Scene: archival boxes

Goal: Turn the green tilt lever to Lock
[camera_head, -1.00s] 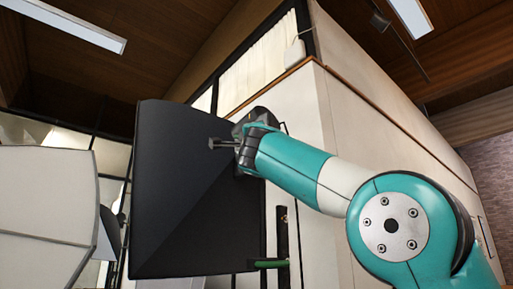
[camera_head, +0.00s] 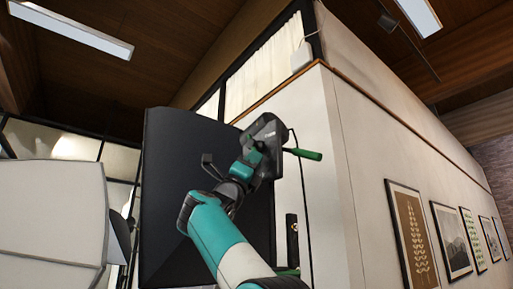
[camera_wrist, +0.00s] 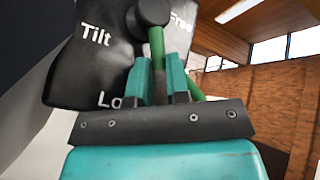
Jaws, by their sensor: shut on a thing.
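In the wrist view the green tilt lever (camera_wrist: 156,42) hangs from a round black knob (camera_wrist: 148,13) on a black plate (camera_wrist: 75,60). My gripper (camera_wrist: 159,75) is shut on the lever, one teal finger on each side. The plate reads "Tilt" at left and "Free" at upper right. A partly hidden "Lo..." shows at lower left, beside the fingers. The lever points down, to the right of those letters; its lower end is hidden. In the head view my gripper (camera_head: 247,162) is against the black head (camera_head: 266,135).
A green handle (camera_head: 303,154) sticks out right of the head; another green piece (camera_wrist: 195,88) shows behind the fingers. A large dark panel (camera_head: 170,160) stands behind my arm. A white box-like panel (camera_head: 50,210) is at left. A white wall with framed pictures (camera_head: 411,235) is at right.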

